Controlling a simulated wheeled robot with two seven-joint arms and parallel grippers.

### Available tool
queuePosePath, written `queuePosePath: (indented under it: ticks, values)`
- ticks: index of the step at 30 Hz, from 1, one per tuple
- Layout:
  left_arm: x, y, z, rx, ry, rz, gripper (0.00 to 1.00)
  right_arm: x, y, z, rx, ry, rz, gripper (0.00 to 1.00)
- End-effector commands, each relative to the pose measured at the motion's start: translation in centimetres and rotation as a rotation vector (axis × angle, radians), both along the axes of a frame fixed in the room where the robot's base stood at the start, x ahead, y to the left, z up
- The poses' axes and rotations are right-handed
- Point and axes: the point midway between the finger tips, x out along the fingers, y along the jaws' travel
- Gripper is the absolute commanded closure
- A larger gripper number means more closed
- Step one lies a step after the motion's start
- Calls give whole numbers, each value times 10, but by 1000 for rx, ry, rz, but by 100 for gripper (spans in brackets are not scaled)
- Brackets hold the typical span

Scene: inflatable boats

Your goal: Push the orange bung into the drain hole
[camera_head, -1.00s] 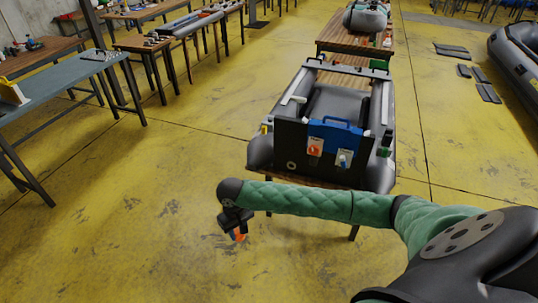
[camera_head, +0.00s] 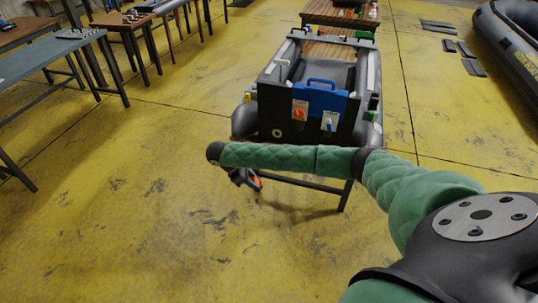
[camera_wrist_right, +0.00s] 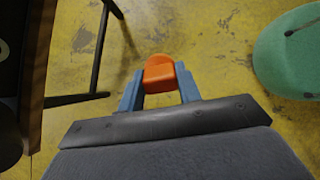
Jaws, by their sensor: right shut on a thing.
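The orange bung (camera_wrist_right: 159,72) is held between the blue fingers of my right gripper (camera_wrist_right: 160,88) in the right wrist view. In the head view my right gripper (camera_head: 246,178) hangs from the end of the green-sleeved arm, with a bit of orange at its tip. The grey boat (camera_head: 243,122) rests on a table with its dark transom facing me. A small pale ring, seemingly the drain hole (camera_head: 277,133), is low on the left of the transom. The gripper is below and left of this ring, apart from it. My left gripper is not in view.
The transom carries a blue plate (camera_head: 322,98), an orange-red switch (camera_head: 300,113) and a white-and-blue switch (camera_head: 329,122). My right forearm passes just below the transom. Workbenches (camera_head: 50,60) stand at left, another boat (camera_head: 515,45) at far right. The yellow floor at left is clear.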

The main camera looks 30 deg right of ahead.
Motion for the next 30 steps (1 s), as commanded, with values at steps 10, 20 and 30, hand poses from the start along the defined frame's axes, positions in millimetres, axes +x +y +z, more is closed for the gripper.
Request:
queuePosePath:
  ticks: [10, 20, 30]
  values:
    - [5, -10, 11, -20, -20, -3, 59, 18, -22, -10, -124, 48, 219, 88]
    - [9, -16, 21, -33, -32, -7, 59, 29, -36, -15, -220, 68, 377, 88]
    - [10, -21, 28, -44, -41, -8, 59, 37, -46, -18, -288, 71, 484, 88]
